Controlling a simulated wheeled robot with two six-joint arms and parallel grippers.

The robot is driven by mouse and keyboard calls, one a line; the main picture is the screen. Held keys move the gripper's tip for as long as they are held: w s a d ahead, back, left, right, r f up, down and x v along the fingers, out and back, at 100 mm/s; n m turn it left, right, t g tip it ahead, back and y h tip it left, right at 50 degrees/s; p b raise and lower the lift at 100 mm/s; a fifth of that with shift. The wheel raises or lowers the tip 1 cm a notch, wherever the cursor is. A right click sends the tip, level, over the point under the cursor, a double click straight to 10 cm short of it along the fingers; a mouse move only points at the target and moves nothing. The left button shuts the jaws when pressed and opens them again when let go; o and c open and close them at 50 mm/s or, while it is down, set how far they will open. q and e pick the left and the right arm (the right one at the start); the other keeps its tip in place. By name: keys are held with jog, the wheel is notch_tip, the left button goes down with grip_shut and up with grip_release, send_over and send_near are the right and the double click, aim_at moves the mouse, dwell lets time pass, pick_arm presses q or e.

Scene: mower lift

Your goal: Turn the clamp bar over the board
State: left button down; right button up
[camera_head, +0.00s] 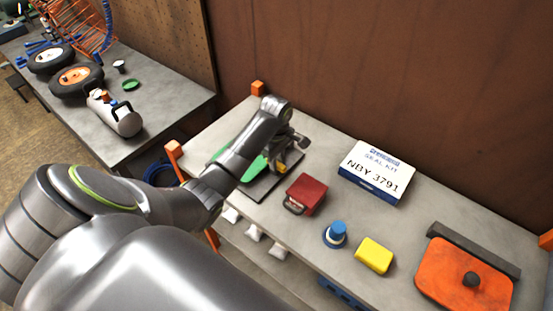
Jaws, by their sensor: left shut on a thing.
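My left gripper (287,152) reaches in from the left over the back of the bench. It is shut on a small part at the board, which I take to be the clamp bar; the fingers and wrist hide most of it. A yellow tip (281,168) shows just below the fingers. The board (261,187) is a dark flat plate lying on the bench under my arm. A green piece (222,155) lies on it, partly covered by my forearm. My right gripper is not in view.
On the bench, a red box (305,194) stands close to the board's right. Beyond are a white seal kit box (377,171), a blue-capped item (335,234), a yellow block (374,256) and an orange plate (460,275) with a black knob. A brown wall stands behind.

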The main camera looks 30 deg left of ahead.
pick_arm(q)
jog(key=shift+n, duration=0.3)
jog(key=c, duration=1.3)
grip_release()
jog(key=shift+a, duration=0.1)
